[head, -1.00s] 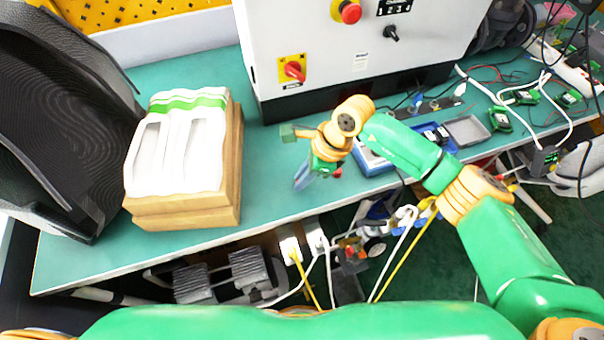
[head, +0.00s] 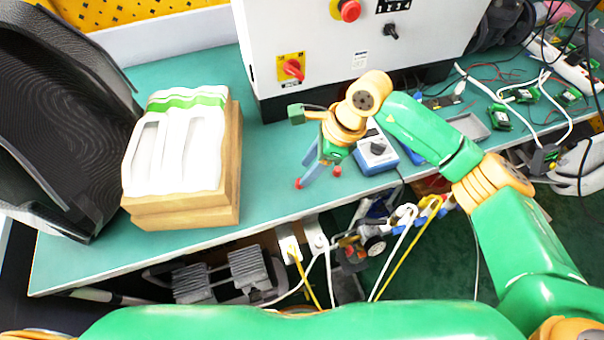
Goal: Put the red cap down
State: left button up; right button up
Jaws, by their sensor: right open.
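My right gripper (head: 318,178) is open, its two fingers pointing down over the front part of the green bench top (head: 270,188). Small red spots show at both fingertips. I cannot tell a separate red cap from these red tips. Nothing is clearly held between the fingers. Whether the tips touch the bench top I cannot tell. My left gripper is not in view.
A blue box with a knob (head: 376,152) stands just right of my right gripper. A white cabinet (head: 350,50) with red switches stands behind. White molded parts on a wooden block (head: 182,205) are at left. Bench top between block and gripper is clear.

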jog(key=v, duration=0.7)
jog(key=shift+d+r+b, duration=0.25)
jog(key=shift+r+b, duration=0.1)
jog(key=shift+b, duration=0.05)
jog(key=shift+s, duration=0.1)
